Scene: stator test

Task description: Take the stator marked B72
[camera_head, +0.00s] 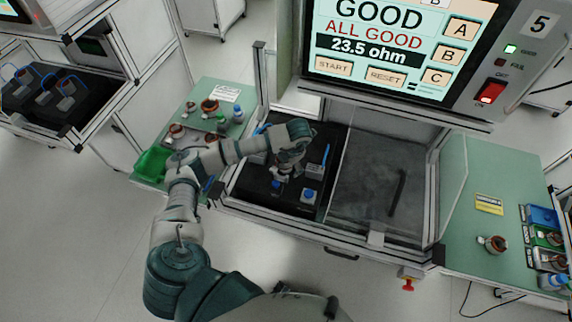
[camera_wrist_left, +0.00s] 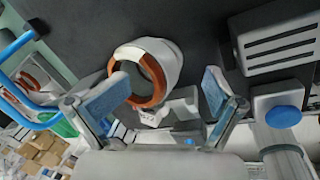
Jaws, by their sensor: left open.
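A stator (camera_wrist_left: 170,62) with a white ring and copper-coloured windings sits on the dark test bed in the left wrist view. No B72 mark can be read on it. My left gripper (camera_wrist_left: 165,84) is open, with one blue-grey finger pad on each side of the stator and gaps between pads and ring. In the head view my left gripper (camera_head: 281,178) reaches down over the black bed of the test station, and the gripper and arm hide the stator there. My right gripper is not in view.
The station screen (camera_head: 385,45) reads GOOD, ALL GOOD, 23.5 ohm. A blue button box (camera_head: 309,196) stands right of my gripper. Other stators lie on the left green table (camera_head: 222,96), and one stator (camera_head: 494,243) lies on the right table. A clear guard covers the bed's right half.

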